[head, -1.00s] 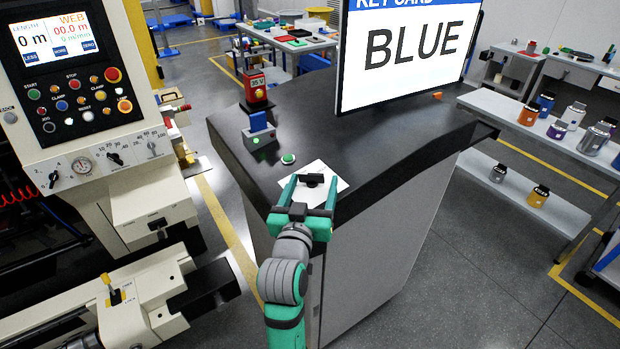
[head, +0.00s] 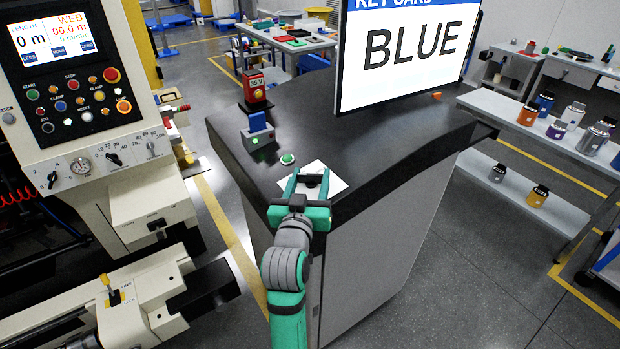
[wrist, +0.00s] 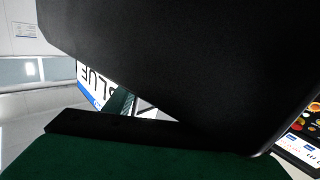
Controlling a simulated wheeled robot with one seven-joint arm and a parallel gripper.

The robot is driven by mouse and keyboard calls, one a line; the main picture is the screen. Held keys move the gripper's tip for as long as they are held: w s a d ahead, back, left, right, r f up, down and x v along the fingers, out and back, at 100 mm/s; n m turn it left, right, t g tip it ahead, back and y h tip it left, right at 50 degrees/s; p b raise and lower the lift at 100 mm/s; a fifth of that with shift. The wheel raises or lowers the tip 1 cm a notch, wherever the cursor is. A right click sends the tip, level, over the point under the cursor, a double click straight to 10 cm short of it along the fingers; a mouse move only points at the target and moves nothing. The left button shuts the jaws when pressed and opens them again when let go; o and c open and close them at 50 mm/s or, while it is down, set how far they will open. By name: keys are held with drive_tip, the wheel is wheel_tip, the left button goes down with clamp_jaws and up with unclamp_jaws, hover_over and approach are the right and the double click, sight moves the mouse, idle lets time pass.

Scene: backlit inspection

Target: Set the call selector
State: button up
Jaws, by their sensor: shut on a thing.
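The call selector looks to be a small black knob (head: 312,181) on a white plate (head: 337,184) at the front edge of the dark console top. My green gripper (head: 308,182) reaches over the plate from the front, with one finger on each side of the knob, and is shut on it. The fingers partly cover the knob, so I cannot read its setting. A screen (head: 408,50) standing on the console reads BLUE; part of it also shows upside down in the wrist view (wrist: 95,85). A dark surface fills most of the wrist view, and the knob is not visible there.
A green button (head: 288,159), a blue block-like device (head: 258,131) and a red device (head: 255,88) stand along the console's left side. A machine panel (head: 70,80) is at the left. Shelves with several jars (head: 530,114) are at the right.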

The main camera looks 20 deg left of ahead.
drive_tip(key=shift+d, duration=0.1)
drive_tip(key=n+y, duration=0.1)
drive_tip(key=y, duration=0.1)
drive_tip(key=shift+w+n+g+y, duration=0.1)
drive_tip(key=shift+n+g+y, duration=0.2)
drive_tip(key=shift+n+g, duration=0.1)
drive_tip(key=shift+n+g+y, duration=0.3)
drive_tip(key=shift+n+y, duration=0.1)
drive_tip(key=shift+y, duration=0.2)
drive_tip(key=shift+n, duration=0.3)
drive_tip(key=o, duration=1)
drive_tip(key=shift+o, duration=0.2)
drive_tip(key=v, duration=1.1)
